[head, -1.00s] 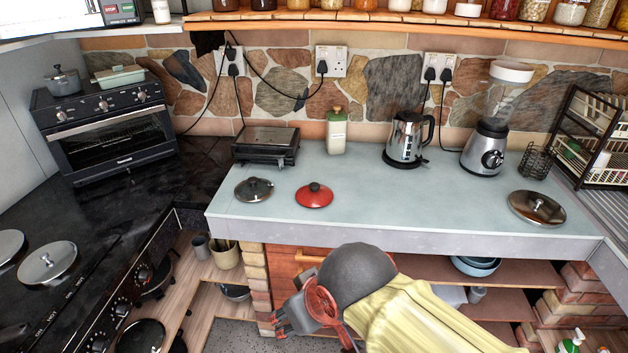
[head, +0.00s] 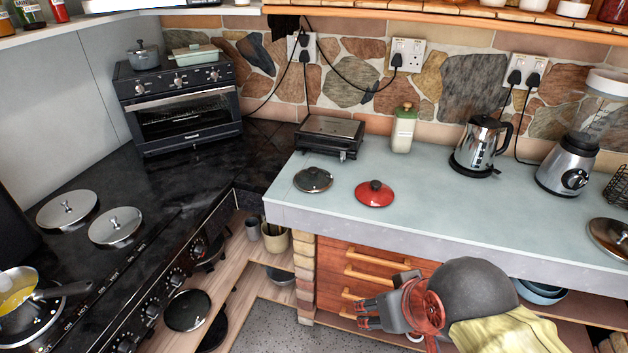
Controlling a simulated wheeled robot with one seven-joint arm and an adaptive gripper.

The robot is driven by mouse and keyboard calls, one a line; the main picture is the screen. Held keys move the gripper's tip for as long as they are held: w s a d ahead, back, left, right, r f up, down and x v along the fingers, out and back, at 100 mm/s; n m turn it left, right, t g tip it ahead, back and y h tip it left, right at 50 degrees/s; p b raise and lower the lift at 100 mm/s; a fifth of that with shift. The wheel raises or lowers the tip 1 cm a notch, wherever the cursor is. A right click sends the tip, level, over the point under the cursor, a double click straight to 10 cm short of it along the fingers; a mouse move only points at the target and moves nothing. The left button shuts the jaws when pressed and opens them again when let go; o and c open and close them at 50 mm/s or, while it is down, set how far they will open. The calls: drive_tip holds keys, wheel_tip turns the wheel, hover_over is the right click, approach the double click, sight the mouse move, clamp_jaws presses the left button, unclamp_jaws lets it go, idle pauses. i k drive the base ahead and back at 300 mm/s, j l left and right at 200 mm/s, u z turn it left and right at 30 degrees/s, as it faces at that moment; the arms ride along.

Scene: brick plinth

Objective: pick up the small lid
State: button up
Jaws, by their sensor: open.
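Several lids are in view. A small glass lid (head: 314,180) with a dark knob lies at the left end of the pale worktop. A red lid (head: 375,193) with a dark knob lies just right of it, apart from it. A larger metal lid (head: 608,237) lies at the right edge of the picture, partly cut off. I cannot tell for sure which one the task calls small. My gripper (head: 367,314) is open and empty. It is in front of the wooden drawers, below the worktop edge, with its fingers pointing left, apart from every lid.
On the worktop (head: 450,217) stand a black grill (head: 330,137), a bottle (head: 403,129), a kettle (head: 481,146) and a blender (head: 570,165). The stove at left has two round hob covers (head: 67,209) and a pan (head: 30,305). The worktop's front strip is mostly clear.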

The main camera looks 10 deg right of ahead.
sight(312, 179)
drive_tip(key=i+j+z, duration=0.7)
drive_tip(key=j+z, duration=0.2)
